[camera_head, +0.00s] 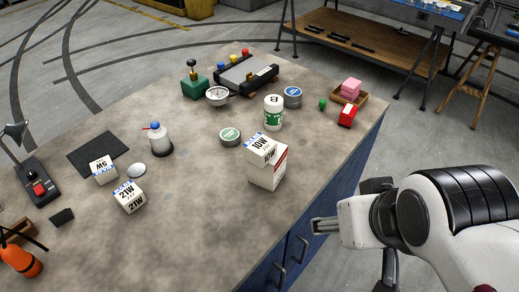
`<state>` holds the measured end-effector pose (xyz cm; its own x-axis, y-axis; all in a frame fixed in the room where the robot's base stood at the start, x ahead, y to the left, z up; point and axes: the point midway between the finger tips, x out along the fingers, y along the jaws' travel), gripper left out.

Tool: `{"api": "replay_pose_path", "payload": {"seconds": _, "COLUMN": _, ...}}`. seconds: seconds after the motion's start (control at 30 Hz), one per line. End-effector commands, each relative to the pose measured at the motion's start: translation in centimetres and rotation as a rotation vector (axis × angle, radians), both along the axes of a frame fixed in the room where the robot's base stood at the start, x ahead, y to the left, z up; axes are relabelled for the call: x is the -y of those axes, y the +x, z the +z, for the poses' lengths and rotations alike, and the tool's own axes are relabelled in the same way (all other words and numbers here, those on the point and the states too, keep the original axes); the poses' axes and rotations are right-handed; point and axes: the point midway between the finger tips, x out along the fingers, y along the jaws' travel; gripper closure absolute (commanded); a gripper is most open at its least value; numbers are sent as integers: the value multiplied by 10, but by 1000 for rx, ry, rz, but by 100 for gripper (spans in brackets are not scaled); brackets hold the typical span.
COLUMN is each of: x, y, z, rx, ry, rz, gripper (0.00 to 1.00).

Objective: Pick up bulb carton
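Several white bulb cartons stand on the worktop. A carton marked 10W (263,152) is near the middle, by a white box face with a red side (268,175); I cannot tell whether these are one box or two. A carton marked 21W (128,197) is at the left, and a carton marked 5W (103,170) sits just behind it, by a dark mat. My gripper (325,226) is at the right, beyond the worktop's right edge and apart from all the cartons. Only part of it shows, so its opening is unclear.
A white-green bottle (273,113), green tin (230,137) and blue tin (293,97) stand behind the 10W carton. An oil can (158,140) stands left. The worktop's front middle is clear.

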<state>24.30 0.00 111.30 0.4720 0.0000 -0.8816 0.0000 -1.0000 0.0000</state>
Motion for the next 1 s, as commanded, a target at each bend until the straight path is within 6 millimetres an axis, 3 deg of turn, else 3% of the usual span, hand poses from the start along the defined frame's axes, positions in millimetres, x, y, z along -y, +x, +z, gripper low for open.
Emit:
{"api": "replay_pose_path", "payload": {"seconds": 0.57, "x": 5, "y": 7, "z": 1, "rx": 15, "ry": -15, "rz": -9, "gripper": 39}}
{"api": "replay_pose_path", "payload": {"seconds": 0.77, "x": 25, "y": 36, "z": 3, "rx": 75, "ry": -77, "rz": -32, "gripper": 39}}
{"api": "replay_pose_path", "payload": {"seconds": 1.0, "x": 54, "y": 91, "z": 13, "rx": 202, "ry": -182, "rz": -36, "gripper": 39}}
